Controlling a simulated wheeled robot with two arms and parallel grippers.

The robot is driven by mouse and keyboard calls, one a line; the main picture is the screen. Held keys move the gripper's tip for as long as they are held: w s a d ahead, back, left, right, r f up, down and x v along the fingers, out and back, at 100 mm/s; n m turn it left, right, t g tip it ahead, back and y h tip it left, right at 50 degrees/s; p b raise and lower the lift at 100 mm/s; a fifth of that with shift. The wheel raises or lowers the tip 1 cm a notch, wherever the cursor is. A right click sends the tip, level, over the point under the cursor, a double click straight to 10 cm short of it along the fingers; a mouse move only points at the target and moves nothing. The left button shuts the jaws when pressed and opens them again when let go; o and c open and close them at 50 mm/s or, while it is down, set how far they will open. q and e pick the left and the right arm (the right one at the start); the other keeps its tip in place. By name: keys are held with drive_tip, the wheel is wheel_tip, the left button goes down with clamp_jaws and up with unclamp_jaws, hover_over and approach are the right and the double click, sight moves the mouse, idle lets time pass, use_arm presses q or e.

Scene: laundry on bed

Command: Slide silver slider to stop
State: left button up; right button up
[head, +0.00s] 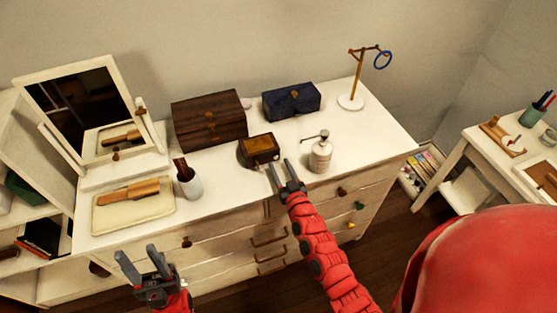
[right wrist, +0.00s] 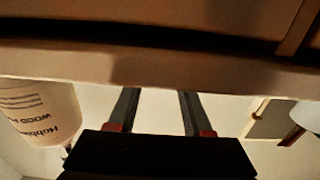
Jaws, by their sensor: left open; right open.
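I cannot make out a silver slider in either view. A small dark-brown box with an amber top (head: 259,148) sits on the white dresser (head: 228,190), just beyond my right gripper. My right gripper (head: 280,170) is open and empty at the dresser's front edge, fingers pointing toward the box; whether it touches anything is unclear. In the right wrist view its two fingers (right wrist: 160,105) are apart, with a broad brown surface (right wrist: 160,62) close across the top. My left gripper (head: 136,254) is open and empty in front of the dresser's left part, away from the box.
A pump bottle (head: 320,156) stands right of my right gripper. Behind are a dark wooden chest (head: 208,120), a blue box (head: 291,101) and a hook stand (head: 351,101).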

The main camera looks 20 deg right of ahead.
sight(276, 157)
drive_tip(key=shift+w, duration=1.1)
clamp_jaws()
idle(0.7)
